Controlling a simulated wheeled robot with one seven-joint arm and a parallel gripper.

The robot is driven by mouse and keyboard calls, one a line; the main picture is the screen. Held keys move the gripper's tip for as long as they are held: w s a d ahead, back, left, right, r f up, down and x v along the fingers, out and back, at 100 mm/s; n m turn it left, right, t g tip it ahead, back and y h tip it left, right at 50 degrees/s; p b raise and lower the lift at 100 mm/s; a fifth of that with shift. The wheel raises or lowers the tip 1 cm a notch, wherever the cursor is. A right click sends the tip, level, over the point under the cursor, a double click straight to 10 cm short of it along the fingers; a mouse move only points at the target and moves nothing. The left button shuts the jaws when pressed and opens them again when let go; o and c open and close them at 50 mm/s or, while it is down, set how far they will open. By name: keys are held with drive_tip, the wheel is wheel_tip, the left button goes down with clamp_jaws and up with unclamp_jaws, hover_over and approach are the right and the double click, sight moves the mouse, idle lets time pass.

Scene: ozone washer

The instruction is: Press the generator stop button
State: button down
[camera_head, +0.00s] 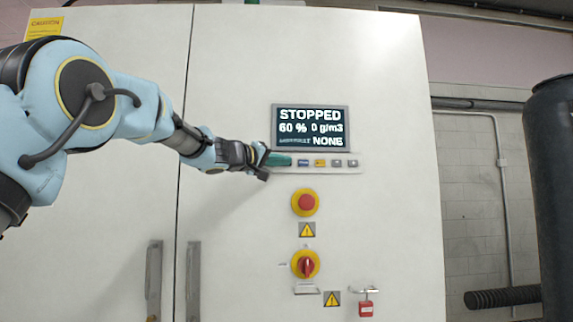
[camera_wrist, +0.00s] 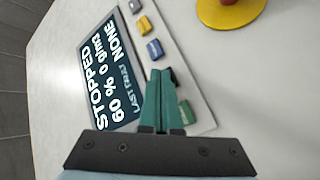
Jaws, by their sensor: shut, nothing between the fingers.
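The control panel's button row (camera_head: 345,163) lies below a display (camera_head: 311,127) on the white cabinet. The display reads "STOPPED", "60 %", "0 g/m3" and "NONE". My gripper (camera_head: 288,160) is shut and empty, over the left end of the row. In the wrist view its green fingertips (camera_wrist: 160,74) are together beside a dark button (camera_wrist: 172,76), partly hidden by them. A green button (camera_wrist: 186,112) lies beside the fingers. Which button is the stop button cannot be read. I cannot tell whether the tips touch the dark button.
Further along the row are a blue button (camera_head: 303,163), a yellow button (camera_head: 320,163) and grey ones. Below are a red emergency button (camera_head: 306,202) on yellow, a red rotary switch (camera_head: 305,265) and a red padlock (camera_head: 366,308). Door handles (camera_head: 154,280) stick out at lower left.

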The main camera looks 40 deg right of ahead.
drive_tip(key=shift+s+f, duration=0.1)
drive_tip(key=shift+s+a+b, duration=0.45)
drive_tip(key=shift+s+b, duration=0.05)
drive_tip(key=shift+b, duration=0.35)
drive_tip(key=shift+s+a+b, duration=1.6)
drive_tip(key=shift+s+b, duration=0.3)
drive_tip(key=shift+b, duration=0.25)
